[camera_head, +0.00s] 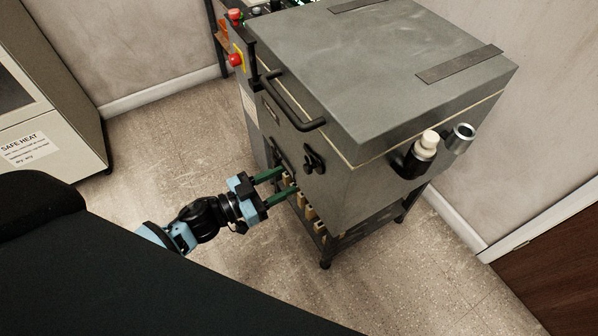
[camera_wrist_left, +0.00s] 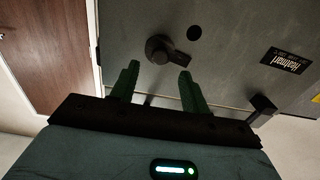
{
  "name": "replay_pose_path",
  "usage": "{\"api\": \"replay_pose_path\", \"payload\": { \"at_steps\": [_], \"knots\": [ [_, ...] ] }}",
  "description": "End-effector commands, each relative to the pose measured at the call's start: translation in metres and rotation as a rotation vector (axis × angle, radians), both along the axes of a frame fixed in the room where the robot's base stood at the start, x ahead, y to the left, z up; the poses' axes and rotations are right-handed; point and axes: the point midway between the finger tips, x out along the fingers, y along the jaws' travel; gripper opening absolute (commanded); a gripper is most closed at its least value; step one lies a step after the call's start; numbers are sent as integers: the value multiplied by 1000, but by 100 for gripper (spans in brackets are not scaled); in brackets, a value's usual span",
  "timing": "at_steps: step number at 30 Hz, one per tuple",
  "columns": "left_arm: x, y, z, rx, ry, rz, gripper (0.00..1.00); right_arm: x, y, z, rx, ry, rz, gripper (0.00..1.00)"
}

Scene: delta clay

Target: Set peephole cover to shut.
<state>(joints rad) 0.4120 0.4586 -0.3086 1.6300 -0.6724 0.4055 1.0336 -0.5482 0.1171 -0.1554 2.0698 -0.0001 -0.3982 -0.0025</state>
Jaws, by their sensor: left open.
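The peephole cover (camera_head: 314,158) is a small dark piece with a round knob on the front of the grey kiln (camera_head: 345,190). In the left wrist view the peephole cover (camera_wrist_left: 160,48) has an arm that points to one side. A round dark hole (camera_wrist_left: 194,33) shows uncovered beside it, apart from the cover. My left gripper (camera_head: 290,180) has green fingers spread apart, empty, and pointing at the kiln front just below and left of the cover. In the left wrist view the left gripper's fingertips (camera_wrist_left: 158,70) stand on either side of the cover's line. Contact cannot be told.
A black bar handle (camera_head: 292,105) juts from the kiln front above the cover. Tan blocks (camera_head: 308,212) sit under the kiln front. A red button (camera_head: 235,60) is at its left. A cabinet (camera_head: 50,110) stands at far left. The floor (camera_head: 180,140) between is clear.

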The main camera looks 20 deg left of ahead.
Motion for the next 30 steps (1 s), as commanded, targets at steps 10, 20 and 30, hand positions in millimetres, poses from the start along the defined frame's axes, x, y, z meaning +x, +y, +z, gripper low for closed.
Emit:
{"api": "replay_pose_path", "payload": {
  "at_steps": [10, 20, 30],
  "knots": [
    [37, -29, 0, -1, 0, 1, 46, -1, 0, -2, -1, 4, 0, 36],
    [42, -33, 0, 0, 0, 0, 46, -1, 0, -2, 0, 4, -1, 36],
    [42, -33, 0, 0, 0, 0, 11, -1, 2, -2, 4, 4, -7, 36]
  ]
}}
